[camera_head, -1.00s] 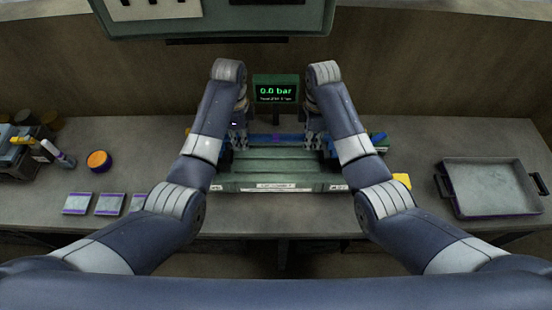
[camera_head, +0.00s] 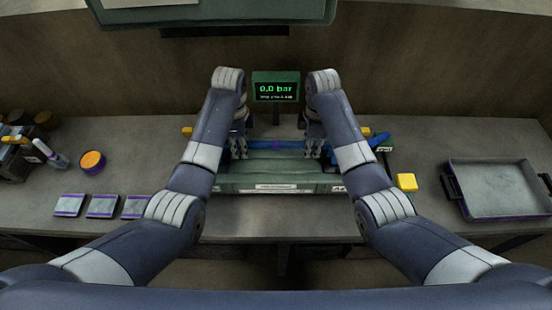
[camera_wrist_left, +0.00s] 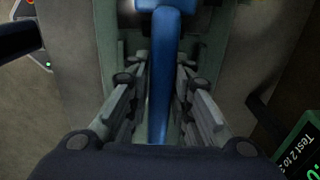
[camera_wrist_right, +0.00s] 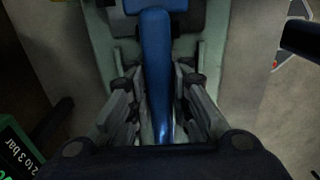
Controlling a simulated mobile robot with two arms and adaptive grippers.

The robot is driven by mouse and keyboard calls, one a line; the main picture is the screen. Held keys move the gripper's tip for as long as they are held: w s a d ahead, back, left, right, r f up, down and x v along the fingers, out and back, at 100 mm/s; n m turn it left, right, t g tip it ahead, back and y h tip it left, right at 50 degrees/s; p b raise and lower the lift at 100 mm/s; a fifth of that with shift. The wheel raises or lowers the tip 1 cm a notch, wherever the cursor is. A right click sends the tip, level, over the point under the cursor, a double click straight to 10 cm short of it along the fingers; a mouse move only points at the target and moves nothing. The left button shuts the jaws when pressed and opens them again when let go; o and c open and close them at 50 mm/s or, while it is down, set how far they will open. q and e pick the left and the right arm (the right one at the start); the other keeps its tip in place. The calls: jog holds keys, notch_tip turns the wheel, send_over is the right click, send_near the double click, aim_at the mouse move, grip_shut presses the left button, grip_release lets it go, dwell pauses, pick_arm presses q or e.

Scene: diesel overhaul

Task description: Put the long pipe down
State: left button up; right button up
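The long blue pipe (camera_head: 274,145) lies level across the green fixture (camera_head: 270,170) in the middle of the bench. My left gripper (camera_head: 240,149) is at the pipe's left part and my right gripper (camera_head: 313,148) at its right part. In the left wrist view the blue pipe (camera_wrist_left: 160,90) runs between the two fingers, with narrow gaps beside it. In the right wrist view the pipe (camera_wrist_right: 156,80) also runs between spread fingers. Both grippers look open around the pipe. The pipe's contact with its supports is partly hidden by my grippers.
A display (camera_head: 276,88) reading 0.0 bar stands behind the fixture. A grey tray (camera_head: 500,212) is at the right, and a yellow block (camera_head: 407,182) lies beside the fixture. Several flat blocks (camera_head: 103,206) and an orange-topped tin (camera_head: 92,161) are at the left.

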pick_arm(q)
jog(key=shift+o, duration=0.7)
pick_arm(e)
jog(key=shift+o, duration=1)
jog(key=shift+r, duration=0.15)
pick_arm(q)
jog(key=shift+r, duration=0.15)
jog(key=shift+r, duration=0.1)
notch_tip(320, 180, up, 7)
jog(key=shift+f, duration=0.1)
jog(key=shift+r, duration=0.2)
pick_arm(e)
jog(key=shift+r, duration=0.2)
notch_tip(320, 180, up, 7)
jog(key=shift+r, duration=0.1)
pick_arm(q)
jog(key=shift+s, duration=0.1)
pick_arm(e)
jog(key=shift+s, duration=0.1)
